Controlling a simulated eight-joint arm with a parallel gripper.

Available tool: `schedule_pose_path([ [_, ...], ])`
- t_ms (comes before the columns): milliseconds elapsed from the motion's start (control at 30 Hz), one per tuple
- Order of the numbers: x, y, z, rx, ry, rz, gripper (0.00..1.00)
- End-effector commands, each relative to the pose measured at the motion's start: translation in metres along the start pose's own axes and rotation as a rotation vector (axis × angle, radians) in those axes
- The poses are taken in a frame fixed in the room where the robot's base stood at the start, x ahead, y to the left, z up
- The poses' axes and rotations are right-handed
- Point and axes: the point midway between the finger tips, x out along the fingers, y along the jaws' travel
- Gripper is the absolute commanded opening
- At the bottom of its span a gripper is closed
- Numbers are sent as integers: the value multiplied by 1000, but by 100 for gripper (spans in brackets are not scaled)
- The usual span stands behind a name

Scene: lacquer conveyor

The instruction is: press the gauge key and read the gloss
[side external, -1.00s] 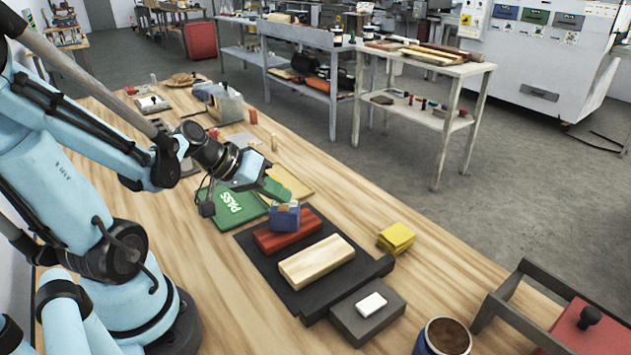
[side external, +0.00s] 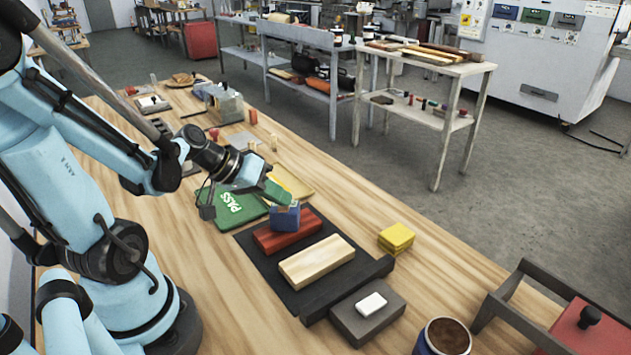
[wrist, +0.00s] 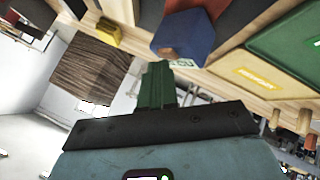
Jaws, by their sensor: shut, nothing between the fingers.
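The gauge, a small blue block (side external: 285,218) with an orange-brown patch on top, stands on the red lacquered panel (side external: 300,229). In the wrist view the gauge (wrist: 185,40) is just beyond my fingertips. My gripper (side external: 279,195) is shut and empty, its green fingers pointing down toward the top of the gauge. The fingers (wrist: 157,80) also show in the wrist view. I cannot tell whether the fingertips touch the gauge, and no reading can be made out.
A pale wood panel (side external: 316,262) lies beside the red one on a dark mat (side external: 258,262). A green PASS board (side external: 233,207) lies to the left, yellow pads (side external: 396,237) to the right. A grey block (side external: 350,325) with a white piece is in front.

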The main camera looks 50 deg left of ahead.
Motion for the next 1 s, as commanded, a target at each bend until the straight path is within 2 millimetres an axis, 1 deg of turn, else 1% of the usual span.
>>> schedule_pose_path([
  [333,-10,7,-7,0,-1,0,0],
  [767,-13,9,-9,0,0,0,0],
  [1000,-27,20,-19,0,0,0,0],
])
